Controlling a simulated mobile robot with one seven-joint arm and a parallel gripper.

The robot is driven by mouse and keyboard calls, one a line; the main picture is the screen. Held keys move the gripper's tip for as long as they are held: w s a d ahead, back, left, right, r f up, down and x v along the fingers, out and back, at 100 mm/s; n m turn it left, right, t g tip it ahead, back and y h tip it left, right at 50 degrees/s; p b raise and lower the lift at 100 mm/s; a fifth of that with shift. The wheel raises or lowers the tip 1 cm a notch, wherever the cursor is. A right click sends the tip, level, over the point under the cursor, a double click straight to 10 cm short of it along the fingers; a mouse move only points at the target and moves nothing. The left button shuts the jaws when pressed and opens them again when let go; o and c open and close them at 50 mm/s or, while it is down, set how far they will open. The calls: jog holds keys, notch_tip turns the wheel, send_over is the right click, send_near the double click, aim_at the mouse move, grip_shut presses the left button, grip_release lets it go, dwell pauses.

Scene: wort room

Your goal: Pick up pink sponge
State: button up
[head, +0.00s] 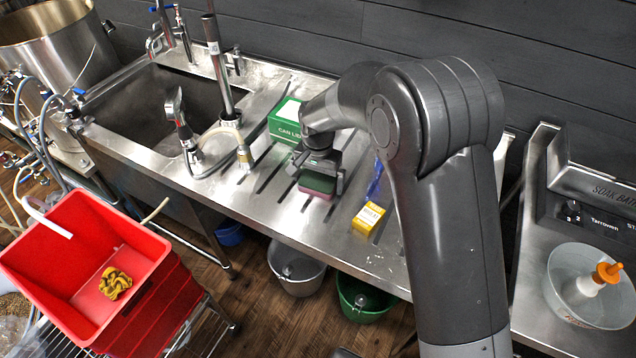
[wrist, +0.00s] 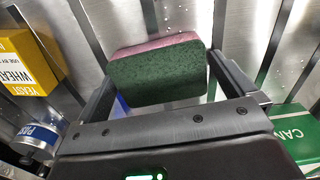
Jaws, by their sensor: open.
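The pink sponge (head: 317,184) has a dark green scouring layer on one side and lies on the ribbed steel drainboard. In the wrist view the sponge (wrist: 157,72) shows its green face, with a pink strip along its far edge. My gripper (head: 318,180) is over it in the head view. In the wrist view my gripper (wrist: 158,80) is open, with one finger to the left of the sponge and the other to its right. I cannot tell whether either finger touches it. Part of the sponge is hidden under my gripper in the head view.
A green box (head: 287,120) stands behind my gripper to the left. A yellow yeast box (head: 368,218) stands to the right, near the drainboard's front edge. A blue-labelled can (wrist: 38,138) is close to my left finger. A sink (head: 150,110) lies left.

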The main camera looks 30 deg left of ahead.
jog(key=shift+c, duration=0.4)
jog(key=c, duration=0.7)
jog(key=shift+r, duration=0.15)
